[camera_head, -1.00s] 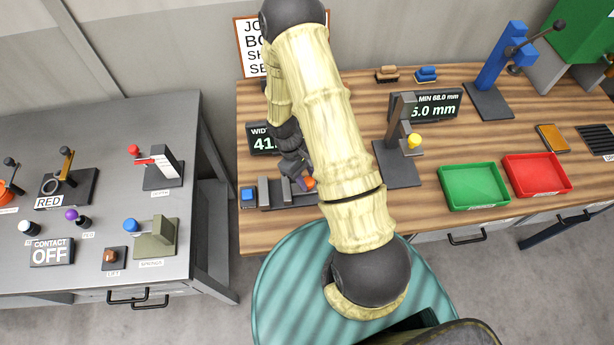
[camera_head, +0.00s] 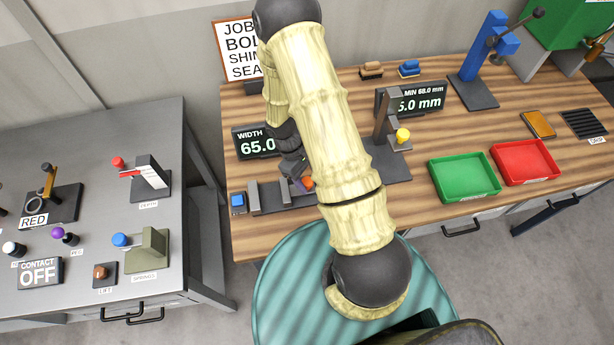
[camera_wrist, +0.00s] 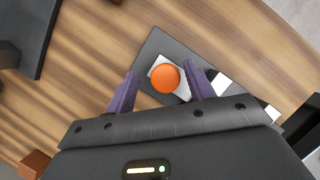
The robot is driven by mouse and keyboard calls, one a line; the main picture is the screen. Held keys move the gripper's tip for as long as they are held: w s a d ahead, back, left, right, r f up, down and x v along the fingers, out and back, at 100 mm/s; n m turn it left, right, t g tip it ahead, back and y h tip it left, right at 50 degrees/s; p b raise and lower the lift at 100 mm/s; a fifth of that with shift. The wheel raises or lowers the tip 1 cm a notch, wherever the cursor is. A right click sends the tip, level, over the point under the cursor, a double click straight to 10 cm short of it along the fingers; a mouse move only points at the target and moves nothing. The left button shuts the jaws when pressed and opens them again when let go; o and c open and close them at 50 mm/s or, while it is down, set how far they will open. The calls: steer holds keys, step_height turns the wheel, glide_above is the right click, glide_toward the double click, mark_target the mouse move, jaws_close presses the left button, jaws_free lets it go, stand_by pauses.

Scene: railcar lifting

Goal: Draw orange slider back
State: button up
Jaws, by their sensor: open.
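The orange slider knob (camera_wrist: 165,78) is round and sits on a pale block on a dark base plate. In the wrist view it lies between the two purple fingers of my gripper (camera_wrist: 163,71), with a gap visible on each side, so the gripper is open around it. In the head view the orange knob (camera_head: 308,182) shows small beside my arm, next to the purple fingertips (camera_head: 298,185). The grey width gauge (camera_head: 254,197) stands at the left of the wooden bench, its right part hidden by my arm.
A width display (camera_head: 258,144) reads 65.0, its end covered by my arm. A second display (camera_head: 415,102) partly reads "MIN 68.0 mm". A blue button (camera_head: 238,201) stands left of the gauge. A dark stand with a yellow knob (camera_head: 403,135) and green tray (camera_head: 465,178) are right.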

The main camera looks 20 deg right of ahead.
steer(key=shift+a, duration=0.2)
steer(key=shift+w+r, duration=0.1)
steer(key=b+v, duration=0.4)
steer(key=v, duration=1.3)
steer(key=shift+d+r, duration=0.1)
steer(key=shift+r, duration=0.05)
steer(key=s+r+m+t+y+b, duration=0.1)
steer(key=s+r+m+t+y, duration=0.1)
steer(key=s+m+t, duration=0.4)
steer(key=s+r+m, duration=0.1)
steer(key=s, duration=0.3)
steer(key=shift+s+d+r+y, duration=0.2)
steer(key=shift+s+r+y, duration=0.1)
steer(key=shift+r, duration=0.1)
steer(key=shift+w, duration=0.1)
